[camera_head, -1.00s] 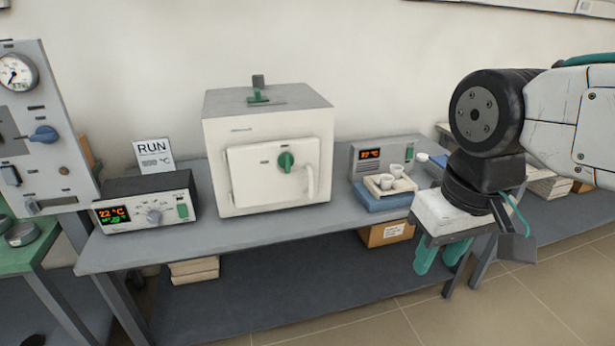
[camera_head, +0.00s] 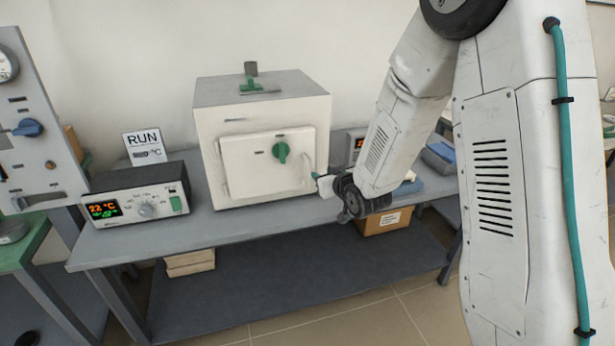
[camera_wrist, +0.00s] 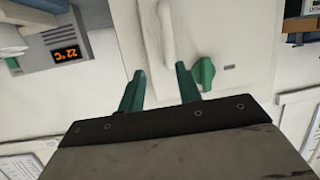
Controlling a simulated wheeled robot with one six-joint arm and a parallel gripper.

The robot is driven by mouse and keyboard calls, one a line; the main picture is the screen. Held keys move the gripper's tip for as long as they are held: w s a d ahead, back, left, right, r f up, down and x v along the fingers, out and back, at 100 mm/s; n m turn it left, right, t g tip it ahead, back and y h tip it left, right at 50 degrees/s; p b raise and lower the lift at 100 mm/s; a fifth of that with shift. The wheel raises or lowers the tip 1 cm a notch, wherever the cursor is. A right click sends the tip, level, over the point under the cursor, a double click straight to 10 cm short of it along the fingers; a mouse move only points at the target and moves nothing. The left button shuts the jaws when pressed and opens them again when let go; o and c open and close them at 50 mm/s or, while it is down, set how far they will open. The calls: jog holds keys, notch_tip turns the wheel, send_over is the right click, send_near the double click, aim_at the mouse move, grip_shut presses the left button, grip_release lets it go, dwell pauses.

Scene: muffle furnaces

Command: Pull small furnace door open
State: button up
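The small furnace (camera_head: 265,105) is a white box with a grey top on the bench. Its door (camera_head: 262,165) looks shut and carries a green knob (camera_head: 281,152), also seen in the wrist view (camera_wrist: 203,73).
A controller with a lit display (camera_head: 135,200) and a RUN sign (camera_head: 148,148) stand left of the furnace. Right of it, a grey unit with an orange display (camera_wrist: 66,53) is mostly behind my arm. A cardboard box (camera_head: 385,220) sits below the bench top (camera_head: 235,222).

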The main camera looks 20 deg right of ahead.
aim_at(309, 177)
jog(key=w+a+f+t, duration=0.1)
jog(key=w, duration=0.1)
jog(key=w+f+t+y, duration=0.1)
jog(key=w+f, duration=0.1)
jog(key=w, duration=0.1)
jog(key=w+a+f+t, duration=0.1)
jog(key=w+f, duration=0.1)
jog(key=w, duration=0.1)
jog(key=shift+w+a+y, duration=0.1)
jog(key=shift+a+y, duration=0.2)
jog(key=shift+a, duration=0.05)
grip_shut()
